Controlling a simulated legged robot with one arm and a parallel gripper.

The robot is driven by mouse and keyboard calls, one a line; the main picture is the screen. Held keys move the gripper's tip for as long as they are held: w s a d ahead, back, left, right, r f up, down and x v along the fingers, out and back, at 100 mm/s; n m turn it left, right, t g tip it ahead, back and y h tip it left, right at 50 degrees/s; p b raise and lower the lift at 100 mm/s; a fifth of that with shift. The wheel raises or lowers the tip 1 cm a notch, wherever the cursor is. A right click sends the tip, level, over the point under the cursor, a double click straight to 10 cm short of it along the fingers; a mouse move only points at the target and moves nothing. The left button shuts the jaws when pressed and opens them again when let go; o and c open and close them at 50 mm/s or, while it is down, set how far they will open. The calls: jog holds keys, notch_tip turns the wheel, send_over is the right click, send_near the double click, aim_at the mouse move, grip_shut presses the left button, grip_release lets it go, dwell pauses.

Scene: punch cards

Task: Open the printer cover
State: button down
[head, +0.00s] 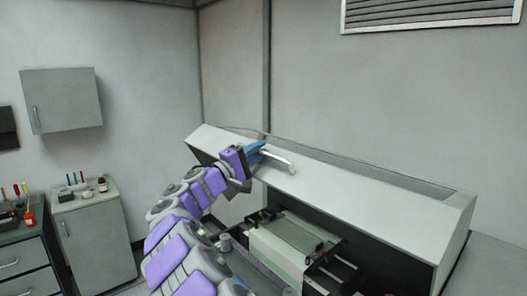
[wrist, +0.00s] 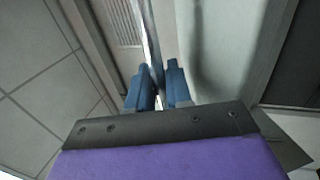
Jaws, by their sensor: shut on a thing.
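The printer cover (head: 370,190) is a long pale grey panel running across the right half of the head view. It is tilted up, and the dark opening below it shows the inner mechanism. A curved pale metal handle (head: 280,161) sits on its left part; the handle also shows as a silver bar in the wrist view (wrist: 150,35). My gripper (head: 257,150) is at the handle's left end, its blue fingers (wrist: 160,85) closed around the bar. The exact contact is partly hidden by the fingers in the head view.
Below the cover are a pale green ribbed block (head: 298,232) and dark rails. A low cabinet with small items (head: 97,240) and a drawer unit (head: 25,262) stand at the left. A wall cabinet (head: 62,100) hangs above. The space above the cover is clear.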

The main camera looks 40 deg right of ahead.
jog(key=shift+a+f+h+b, duration=0.15)
jog(key=shift+a+f+b, duration=0.2)
jog(key=shift+f, duration=0.2)
jog(key=shift+a+f+h+b, duration=0.15)
jog(key=shift+a+f+b, duration=0.2)
jog(key=shift+f, duration=0.2)
jog(key=c, duration=1.2)
grip_release()
jog(key=v, duration=1.7)
jog(key=shift+s+a, duration=0.1)
jog(key=shift+a, duration=0.15)
